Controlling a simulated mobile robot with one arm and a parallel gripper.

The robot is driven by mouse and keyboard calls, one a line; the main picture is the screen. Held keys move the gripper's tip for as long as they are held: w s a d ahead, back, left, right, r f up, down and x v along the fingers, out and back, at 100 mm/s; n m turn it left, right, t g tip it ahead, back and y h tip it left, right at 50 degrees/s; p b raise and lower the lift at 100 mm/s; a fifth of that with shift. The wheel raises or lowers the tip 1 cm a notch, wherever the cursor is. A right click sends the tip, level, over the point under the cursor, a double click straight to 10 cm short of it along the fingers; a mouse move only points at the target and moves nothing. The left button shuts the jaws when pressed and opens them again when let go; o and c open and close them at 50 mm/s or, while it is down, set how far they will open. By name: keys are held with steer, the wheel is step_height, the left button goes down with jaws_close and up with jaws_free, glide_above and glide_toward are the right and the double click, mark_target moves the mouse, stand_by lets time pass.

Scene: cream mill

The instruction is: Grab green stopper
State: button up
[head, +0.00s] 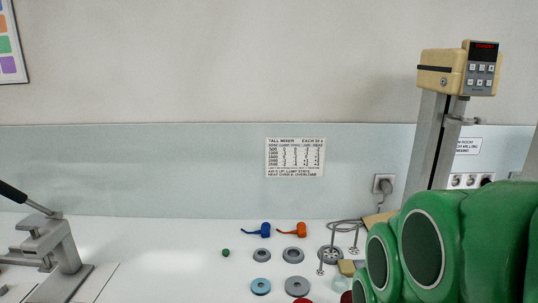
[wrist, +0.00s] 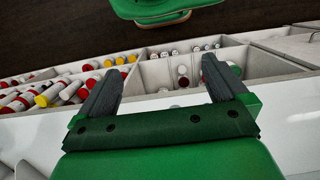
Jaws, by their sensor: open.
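A small dark green round piece, which looks like the green stopper (head: 225,252), lies on the white bench in the head view, left of the blue and orange pieces. It does not show in the wrist view. My gripper (wrist: 160,85) shows in the wrist view with its two dark fingers wide apart and nothing between them. It is above a partitioned drawer, away from the stopper. The gripper's jaws are not visible in the head view, where my green arm fills the lower right.
A blue piece (head: 265,230), an orange piece (head: 300,230) and several grey rings stand right of the stopper. A metal clamp device (head: 55,250) is at left, a column-mounted unit (head: 460,70) at right. The partitioned drawer (wrist: 235,55) holds several capped vials.

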steer(key=shift+s+f, duration=0.15)
steer(key=shift+s, duration=0.2)
steer(key=c, duration=0.8)
steer(key=shift+w, duration=0.1)
steer(key=n+t+y, duration=0.3)
steer(key=n+t, duration=0.2)
steer(key=n, duration=0.3)
glide_above(226, 250)
steer(key=s+d, duration=0.2)
steer(key=s, duration=0.1)
steer(key=shift+w+f, duration=0.2)
steer(key=shift+f, duration=5.6)
steer(key=shift+w+a+x, duration=0.15)
steer(key=shift+w+x, duration=0.05)
steer(key=shift+x, duration=1.05)
steer(key=shift+w+a+x, duration=0.1)
steer(key=shift+w+x, duration=0.05)
steer(key=shift+x, duration=1.1)
